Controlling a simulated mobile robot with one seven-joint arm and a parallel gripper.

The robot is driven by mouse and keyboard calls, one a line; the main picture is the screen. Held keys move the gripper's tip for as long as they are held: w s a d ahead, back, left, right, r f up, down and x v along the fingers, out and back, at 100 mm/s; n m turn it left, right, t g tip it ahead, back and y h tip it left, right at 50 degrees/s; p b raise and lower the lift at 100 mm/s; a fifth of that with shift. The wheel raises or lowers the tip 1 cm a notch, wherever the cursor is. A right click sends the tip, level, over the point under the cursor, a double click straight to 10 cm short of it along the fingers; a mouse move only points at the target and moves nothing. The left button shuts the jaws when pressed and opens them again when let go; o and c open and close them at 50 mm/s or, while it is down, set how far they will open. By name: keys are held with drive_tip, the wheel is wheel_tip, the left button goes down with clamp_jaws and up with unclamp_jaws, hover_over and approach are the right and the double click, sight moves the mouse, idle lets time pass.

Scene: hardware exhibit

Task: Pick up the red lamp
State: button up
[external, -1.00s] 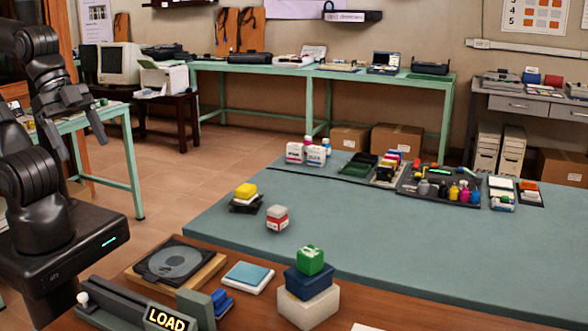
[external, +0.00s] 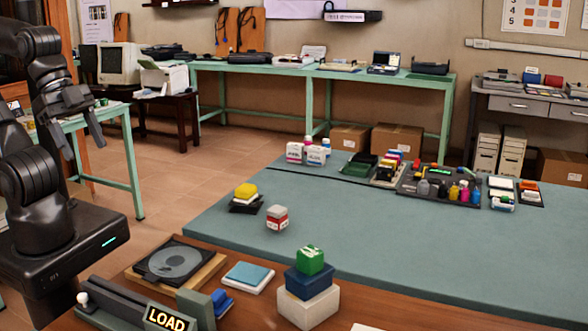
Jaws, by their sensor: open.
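No thing in view is clearly recognisable as a red lamp. A small red and white block (external: 277,217) sits on the green mat of the near table. Small red pieces (external: 416,165) show among the items in the dark tray (external: 408,188) farther back, too small to make out. My gripper (external: 83,150) is at the far left, pointing down, open and empty. It is well apart from the table and everything on it.
On the near table stand a stack of white, blue and green blocks (external: 309,283), a disc device (external: 174,262), a LOAD sign (external: 166,319) and a yellow-topped stack (external: 246,191). White bottles (external: 315,153) stand at the back. The mat's middle (external: 370,235) is clear.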

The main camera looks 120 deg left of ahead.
drive_tip(key=w+a+f+n+g+h, duration=0.2)
drive_tip(key=w+a+f+n+h, duration=0.1)
drive_tip(key=w+f+n, duration=0.4)
drive_tip(key=n+t, duration=1)
drive_tip(key=n, duration=1.7)
approach(282, 216)
drive_tip(key=shift+y, duration=0.3)
drive_tip(key=w+f, duration=0.3)
drive_tip(key=shift+w+d, duration=0.2)
drive_tip(key=shift+w, duration=0.05)
drive_tip(key=x, duration=0.5)
drive_tip(key=shift+w, duration=0.4)
drive_tip(key=shift+c, duration=0.2)
drive_tip(key=c, duration=1.1)
